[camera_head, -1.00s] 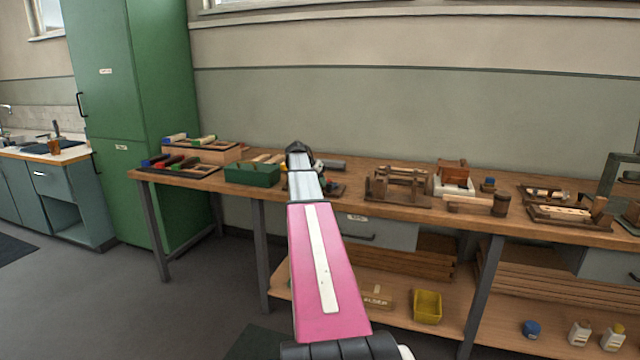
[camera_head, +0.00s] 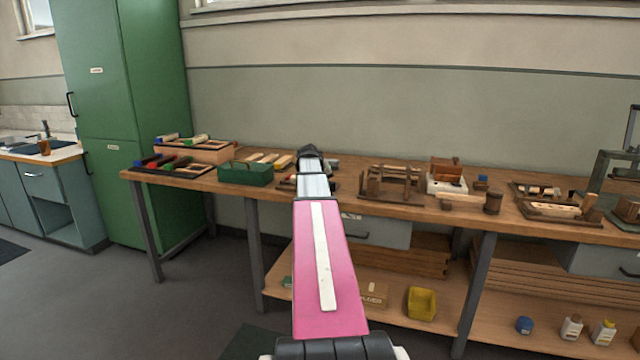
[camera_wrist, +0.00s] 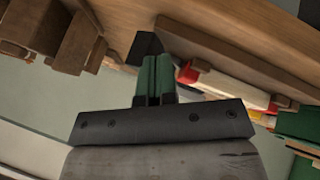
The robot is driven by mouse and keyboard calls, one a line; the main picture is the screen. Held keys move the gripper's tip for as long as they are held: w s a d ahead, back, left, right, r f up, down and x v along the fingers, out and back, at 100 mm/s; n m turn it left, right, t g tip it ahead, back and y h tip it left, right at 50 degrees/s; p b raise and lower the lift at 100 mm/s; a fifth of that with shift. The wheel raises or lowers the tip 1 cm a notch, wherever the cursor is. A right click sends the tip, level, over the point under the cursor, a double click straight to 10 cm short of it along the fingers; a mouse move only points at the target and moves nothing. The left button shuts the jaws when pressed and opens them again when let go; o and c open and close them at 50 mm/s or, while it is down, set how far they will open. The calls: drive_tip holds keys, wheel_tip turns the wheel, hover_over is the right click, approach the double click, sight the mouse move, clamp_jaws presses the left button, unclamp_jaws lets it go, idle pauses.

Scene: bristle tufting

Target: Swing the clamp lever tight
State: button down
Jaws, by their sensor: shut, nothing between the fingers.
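My gripper shows in the wrist view (camera_wrist: 154,76) with its two green fingers together and nothing between them. In the head view its dark end (camera_head: 312,155) is over the back part of the bench, and the fingertips are hidden. Close to the fingers in the wrist view is a wooden board (camera_wrist: 225,66) carrying a pale bar with a red part (camera_wrist: 188,75). I cannot tell whether that red part is the clamp lever. In the head view my arm covers most of this spot. No clamp lever can be made out clearly.
A green box (camera_head: 245,174) stands left of my arm on the bench (camera_head: 400,208). A yellow bin (camera_head: 421,303) is on the lower shelf.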

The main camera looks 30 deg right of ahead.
drive_tip(key=d+n+t, duration=0.1)
drive_tip(key=s+d+n+t+y, duration=0.1)
drive_tip(key=n, duration=0.1)
drive_tip(key=s+d+n, duration=0.1)
drive_tip(key=shift+d+n+t+y, duration=0.2)
drive_tip(key=shift+n+t+y, duration=0.1)
drive_tip(key=shift+t, duration=0.1)
drive_tip(key=d+n+t+y, duration=0.1)
drive_tip(key=d+n, duration=0.1)
drive_tip(key=d+n+y, duration=0.1)
drive_tip(key=n, duration=0.1)
drive_tip(key=shift+s+d+n+t, duration=0.1)
drive_tip(key=shift+d+n+t, duration=0.3)
drive_tip(key=shift+d+y, duration=0.15)
drive_tip(key=shift+y, duration=0.15)
drive_tip(key=shift+w+d, duration=0.15)
drive_tip(key=shift+d, duration=0.35)
drive_tip(key=shift+w+d, duration=0.15)
drive_tip(key=shift+d, duration=0.55)
